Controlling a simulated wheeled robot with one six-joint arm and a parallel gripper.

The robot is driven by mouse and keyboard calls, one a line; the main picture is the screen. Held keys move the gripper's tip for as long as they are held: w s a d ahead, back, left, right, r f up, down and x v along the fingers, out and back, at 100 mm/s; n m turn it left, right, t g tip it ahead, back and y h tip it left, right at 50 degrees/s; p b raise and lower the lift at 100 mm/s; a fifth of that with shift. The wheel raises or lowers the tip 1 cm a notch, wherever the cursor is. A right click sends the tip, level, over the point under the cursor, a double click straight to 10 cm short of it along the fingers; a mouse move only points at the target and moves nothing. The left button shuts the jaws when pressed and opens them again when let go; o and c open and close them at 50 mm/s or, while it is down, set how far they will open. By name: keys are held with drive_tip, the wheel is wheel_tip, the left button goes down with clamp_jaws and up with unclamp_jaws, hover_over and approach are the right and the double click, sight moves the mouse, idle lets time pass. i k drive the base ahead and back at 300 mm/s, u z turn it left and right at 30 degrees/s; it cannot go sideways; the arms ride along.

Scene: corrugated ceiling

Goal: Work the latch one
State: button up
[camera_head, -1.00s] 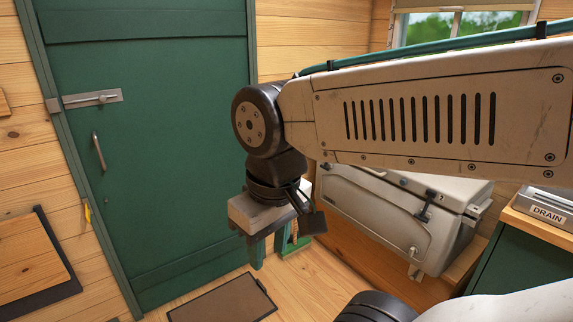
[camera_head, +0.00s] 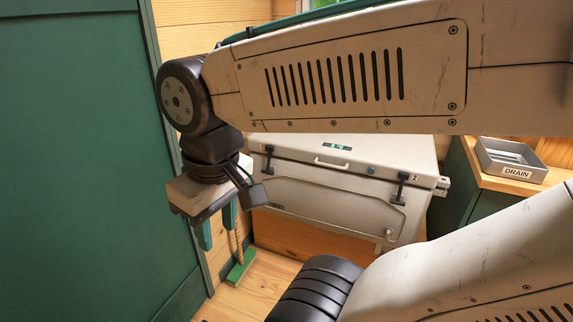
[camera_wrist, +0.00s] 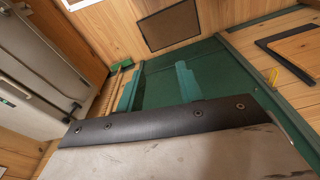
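The pale chest (camera_head: 335,205) stands against the wall with its lid down. It has two black latches on its front. The left latch (camera_head: 268,160) is close to the right of my wrist, and its label is not readable. The right latch (camera_head: 401,188) has a small mark like a 2 beside it. My gripper (camera_head: 217,228) points down in front of the green door, left of the chest and apart from it. Its teal fingers are spread and empty. In the wrist view the gripper (camera_wrist: 157,88) also shows a gap, and the chest (camera_wrist: 35,60) lies at the left with one black latch (camera_wrist: 74,110).
A green door (camera_head: 75,150) fills the left side. A green-headed broom (camera_head: 240,265) stands between door and chest. A metal tray marked DRAIN (camera_head: 512,160) sits on a counter at right.

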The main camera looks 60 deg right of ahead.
sight(270, 149)
drive_tip(key=z, duration=0.7)
drive_tip(key=i, duration=0.85)
drive_tip(key=z, duration=0.8)
